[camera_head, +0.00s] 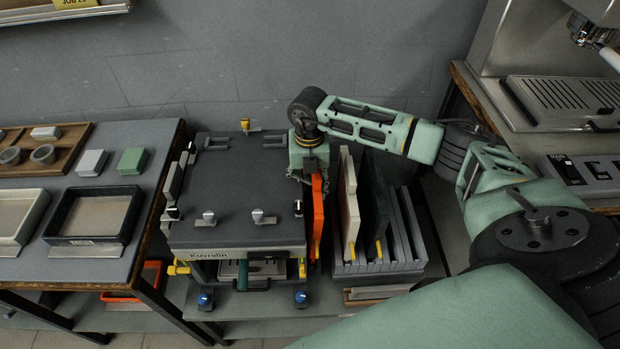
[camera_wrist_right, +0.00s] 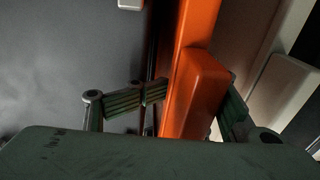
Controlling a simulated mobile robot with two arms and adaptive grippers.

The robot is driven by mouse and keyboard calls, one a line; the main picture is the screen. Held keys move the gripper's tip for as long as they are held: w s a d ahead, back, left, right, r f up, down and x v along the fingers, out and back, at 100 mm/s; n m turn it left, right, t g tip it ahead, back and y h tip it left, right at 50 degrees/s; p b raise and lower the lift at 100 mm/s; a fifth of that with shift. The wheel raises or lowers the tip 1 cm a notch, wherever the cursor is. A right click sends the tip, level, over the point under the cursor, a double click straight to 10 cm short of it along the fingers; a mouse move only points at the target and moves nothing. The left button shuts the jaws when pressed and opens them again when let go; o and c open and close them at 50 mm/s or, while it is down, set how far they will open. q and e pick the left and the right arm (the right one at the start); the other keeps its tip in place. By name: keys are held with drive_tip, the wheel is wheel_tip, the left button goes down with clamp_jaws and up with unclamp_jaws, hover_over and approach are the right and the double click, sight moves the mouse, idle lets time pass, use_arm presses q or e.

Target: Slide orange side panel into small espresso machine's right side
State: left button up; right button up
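The small espresso machine (camera_head: 235,185), dark grey on top with a "Kovralin" label on its front, stands on a low bench. The orange side panel (camera_head: 318,215) is upright just beside the machine's right side; I cannot tell whether its edge is in the machine. My right gripper (camera_head: 310,172) is above the panel's upper part, its fingertips mostly hidden there. In the right wrist view the fingers (camera_wrist_right: 193,100) close on both sides of the orange panel's thick block (camera_wrist_right: 197,90). The machine's grey top (camera_wrist_right: 60,65) lies to the left. My left gripper is not in view.
A grey slotted rack (camera_head: 405,235) stands close to the right, holding a cream panel (camera_head: 349,205) and a dark panel (camera_head: 375,205). A table with trays (camera_head: 95,240) is at the left. A large steel machine (camera_head: 540,60) stands on the right counter.

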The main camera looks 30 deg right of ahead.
drive_tip(key=shift+r, duration=0.35)
wheel_tip(320, 180, up, 12)
idle(0.5)
drive_tip(key=shift+f, duration=0.1)
idle(0.4)
